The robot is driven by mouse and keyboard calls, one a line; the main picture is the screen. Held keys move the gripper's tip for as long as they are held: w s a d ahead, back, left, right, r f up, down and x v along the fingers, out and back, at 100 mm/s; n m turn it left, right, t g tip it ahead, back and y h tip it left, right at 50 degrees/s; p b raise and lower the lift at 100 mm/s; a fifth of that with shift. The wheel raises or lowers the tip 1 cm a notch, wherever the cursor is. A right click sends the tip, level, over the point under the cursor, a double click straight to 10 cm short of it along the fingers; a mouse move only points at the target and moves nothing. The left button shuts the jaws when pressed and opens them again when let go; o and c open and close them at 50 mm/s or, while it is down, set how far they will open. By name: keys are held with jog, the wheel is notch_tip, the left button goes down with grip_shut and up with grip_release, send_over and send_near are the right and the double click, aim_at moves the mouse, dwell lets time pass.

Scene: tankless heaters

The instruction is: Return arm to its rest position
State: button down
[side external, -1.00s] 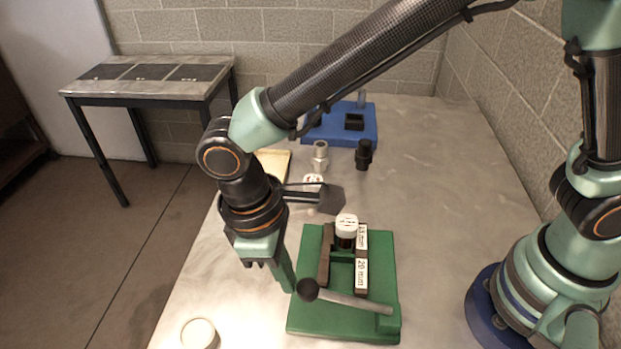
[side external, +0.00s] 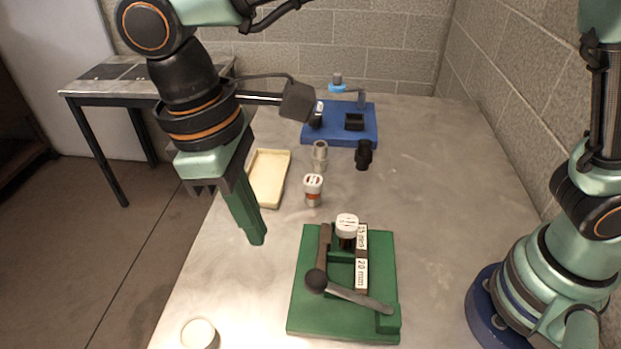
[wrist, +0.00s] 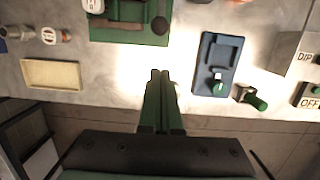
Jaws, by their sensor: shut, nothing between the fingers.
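My gripper (side external: 256,240) hangs with its green fingers closed and empty, pointing down to the left of the green fixture and clear of it. In the wrist view my gripper (wrist: 160,75) shows its two fingers together with nothing between them. The green fixture (side external: 378,250) stands on the bench with a white-capped piece (side external: 347,225) in it and a ball-ended lever (side external: 355,297) across its front. The wrist view shows part of the green fixture (wrist: 110,38) at the top.
A cream tray (side external: 268,178) lies behind my fingers. Fittings (side external: 364,155) and a blue fixture (side external: 330,134) stand farther back. A round white item (side external: 199,333) is at the front left. The wrist view shows another blue fixture (wrist: 205,85) and labelled boxes at right.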

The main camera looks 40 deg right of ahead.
dwell(0.4)
jog(key=w+d+r+m+t+y, duration=0.1)
jog(key=w+d+r+m+t, duration=0.15)
jog(key=d, duration=0.65)
jog(key=w+d+r+m+t+y, duration=0.1)
jog(key=w+d+r+m+y, duration=0.15)
jog(key=d, duration=0.65)
jog(key=s+d+f+m+t+h, duration=0.1)
jog(key=d+m, duration=0.1)
jog(key=d, duration=0.5)
jog(key=s+d+f+m+t, duration=0.1)
jog(key=d+m+t, duration=0.1)
jog(key=d, duration=0.4)
jog(key=shift+s+d+h, duration=0.35)
jog(key=shift+s+d, duration=0.05)
